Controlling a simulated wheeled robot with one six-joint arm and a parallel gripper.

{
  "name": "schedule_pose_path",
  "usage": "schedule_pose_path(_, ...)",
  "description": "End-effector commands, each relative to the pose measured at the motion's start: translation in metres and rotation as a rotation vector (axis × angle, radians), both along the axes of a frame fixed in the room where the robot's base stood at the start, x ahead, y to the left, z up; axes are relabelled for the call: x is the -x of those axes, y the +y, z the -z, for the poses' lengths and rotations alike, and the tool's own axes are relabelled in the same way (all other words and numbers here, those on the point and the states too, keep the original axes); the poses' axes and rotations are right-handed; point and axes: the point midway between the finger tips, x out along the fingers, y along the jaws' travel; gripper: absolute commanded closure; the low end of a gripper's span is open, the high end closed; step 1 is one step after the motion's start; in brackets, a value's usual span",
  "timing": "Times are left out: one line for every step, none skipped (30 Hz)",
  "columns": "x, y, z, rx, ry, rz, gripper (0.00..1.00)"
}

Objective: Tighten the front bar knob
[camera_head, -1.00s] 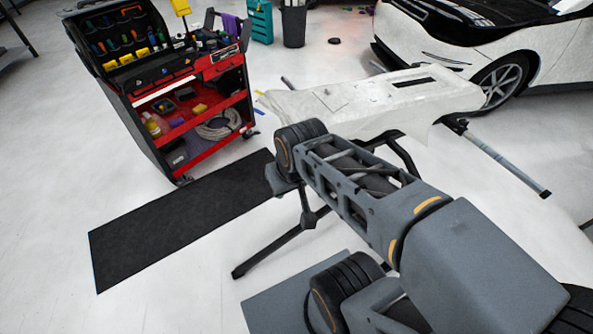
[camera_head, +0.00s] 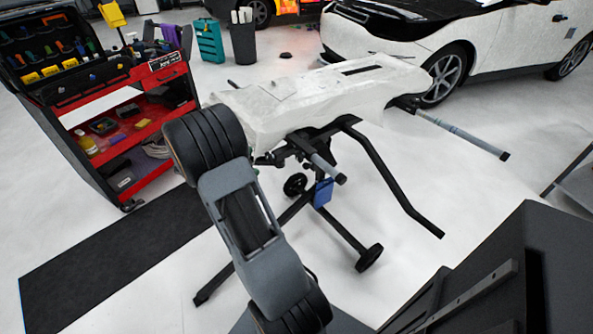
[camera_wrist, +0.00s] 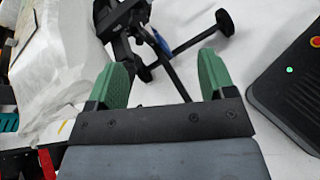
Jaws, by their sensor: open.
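The stand (camera_head: 345,235) is a black metal frame on wheels. It holds a large white wrapped panel (camera_head: 330,95) on top. Bars stick out under the panel, one with a grey sleeve and dark end cap (camera_head: 327,168) toward me. I cannot tell which part is the front bar knob. In the wrist view my gripper (camera_wrist: 165,75) has two green fingers wide apart with nothing between them. The stand's dark frame and wheel (camera_wrist: 225,22) show beyond the fingers, apart from them. In the head view my arm hides part of the stand, and the fingers are not visible.
A red and black tool cart (camera_head: 110,110) stands at the left. A black mat (camera_head: 110,255) lies on the floor before it. A white car (camera_head: 450,50) stands behind the panel. A long bar (camera_head: 460,135) and a bent black leg (camera_head: 395,190) reach right. White floor is clear around them.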

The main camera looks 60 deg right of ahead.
Motion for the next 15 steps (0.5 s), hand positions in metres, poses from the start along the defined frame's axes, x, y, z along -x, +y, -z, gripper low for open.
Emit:
schedule_pose_path(-0.004, -0.019, 0.034, 0.036, 0.090, -0.016, 0.24)
schedule_pose_path(-0.006, -0.028, 0.044, 0.059, 0.136, -0.030, 0.24)
schedule_pose_path(-0.009, -0.039, 0.056, 0.085, 0.195, -0.045, 0.24)
schedule_pose_path(-0.011, -0.046, 0.064, 0.104, 0.235, -0.055, 0.24)
schedule_pose_path(-0.013, -0.053, 0.072, 0.120, 0.270, -0.066, 0.24)
schedule_pose_path(-0.014, -0.061, 0.081, 0.139, 0.313, -0.076, 0.24)
schedule_pose_path(-0.015, -0.066, 0.088, 0.153, 0.341, -0.083, 0.24)
schedule_pose_path(-0.016, -0.070, 0.093, 0.165, 0.366, -0.091, 0.24)
schedule_pose_path(-0.018, -0.075, 0.099, 0.178, 0.395, -0.098, 0.24)
schedule_pose_path(-0.018, -0.078, 0.104, 0.186, 0.413, -0.104, 0.24)
schedule_pose_path(-0.019, -0.081, 0.107, 0.194, 0.427, -0.108, 0.24)
schedule_pose_path(-0.019, -0.084, 0.110, 0.201, 0.443, -0.112, 0.24)
schedule_pose_path(-0.019, -0.087, 0.112, 0.206, 0.454, -0.115, 0.24)
schedule_pose_path(-0.018, -0.089, 0.114, 0.210, 0.462, -0.117, 0.24)
schedule_pose_path(-0.017, -0.093, 0.115, 0.212, 0.469, -0.118, 0.24)
